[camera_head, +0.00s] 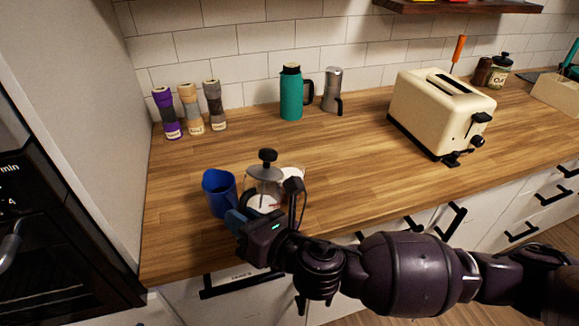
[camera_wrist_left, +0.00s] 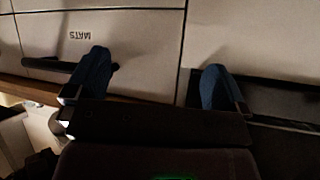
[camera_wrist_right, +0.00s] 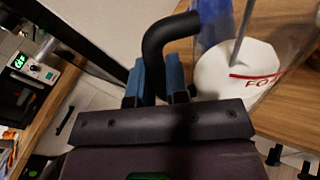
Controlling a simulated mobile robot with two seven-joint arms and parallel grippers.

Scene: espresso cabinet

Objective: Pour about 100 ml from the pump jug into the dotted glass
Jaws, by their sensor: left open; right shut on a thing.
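The pump jug (camera_head: 263,173) is clear, with a black knob on a rod and white contents. It stands roughly upright near the counter's front left; I cannot tell whether its base touches the wood. In the right wrist view its white part (camera_wrist_right: 237,70) carries red lettering. My right gripper (camera_wrist_right: 157,82) is shut on its black curved handle (camera_wrist_right: 165,35). A pale-rimmed thing (camera_head: 293,173) shows partly behind the jug; I cannot make out dots, so I cannot tell if it is the dotted glass. My left gripper (camera_wrist_left: 157,82) is open and empty, facing drawer fronts.
A blue cup (camera_head: 219,193) stands close left of the jug. Several spice mills (camera_head: 190,110), a teal flask (camera_head: 291,93), a moka pot (camera_head: 332,91) and a cream toaster (camera_head: 440,112) stand farther back. The mid-counter is clear. A drawer handle (camera_wrist_left: 60,65) is near my left gripper.

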